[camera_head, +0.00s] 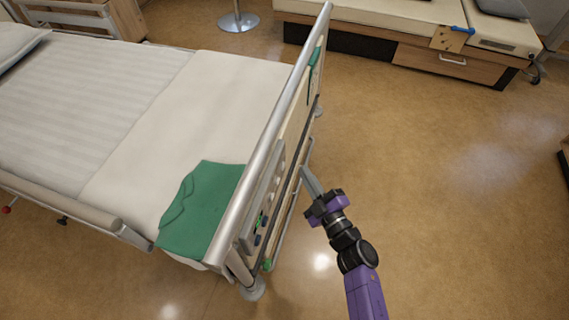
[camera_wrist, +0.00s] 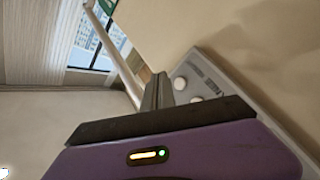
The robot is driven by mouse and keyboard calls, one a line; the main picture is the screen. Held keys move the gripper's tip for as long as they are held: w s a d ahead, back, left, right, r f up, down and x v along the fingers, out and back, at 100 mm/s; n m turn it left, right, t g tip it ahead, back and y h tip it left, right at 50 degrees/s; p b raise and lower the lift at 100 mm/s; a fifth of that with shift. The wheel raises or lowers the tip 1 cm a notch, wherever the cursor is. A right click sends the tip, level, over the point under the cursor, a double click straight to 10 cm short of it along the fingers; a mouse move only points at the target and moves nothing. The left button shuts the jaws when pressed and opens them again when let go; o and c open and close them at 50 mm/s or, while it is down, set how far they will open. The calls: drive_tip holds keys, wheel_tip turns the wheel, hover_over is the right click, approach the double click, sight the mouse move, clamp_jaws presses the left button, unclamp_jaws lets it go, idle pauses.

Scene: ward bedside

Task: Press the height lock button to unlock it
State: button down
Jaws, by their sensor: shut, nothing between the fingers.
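A grey control panel (camera_head: 258,205) is mounted on the outer face of the bed's footboard (camera_head: 287,115). Small dark and blue knobs (camera_head: 259,238) show low on it, seen at a steep angle. The panel also shows in the wrist view (camera_wrist: 222,82), with two round whitish buttons (camera_wrist: 187,90) beside my fingers. I cannot tell which button is the height lock. My gripper (camera_head: 306,174) is shut and empty, to the right of the panel in the head view. In the wrist view its fingers (camera_wrist: 156,92) point toward the footboard; contact cannot be made out.
A green cloth (camera_head: 203,205) lies on the bed (camera_head: 145,85) by the footboard. A rail (camera_head: 290,205) runs along the footboard's outer side near my gripper. The floor (camera_head: 450,200) to the right is clear. A low wooden cabinet (camera_head: 420,62) stands at the back.

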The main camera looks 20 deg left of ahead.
drive_tip(key=shift+s+d+p, duration=0.1)
drive_tip(key=shift+d+p, duration=0.3)
drive_tip(key=shift+d, duration=0.95)
drive_tip(key=d+r+p, duration=0.2)
drive_tip(key=d+p, duration=0.1)
drive_tip(key=d, duration=0.5)
drive_tip(key=shift+p, duration=0.4)
drive_tip(key=shift+s, duration=0.1)
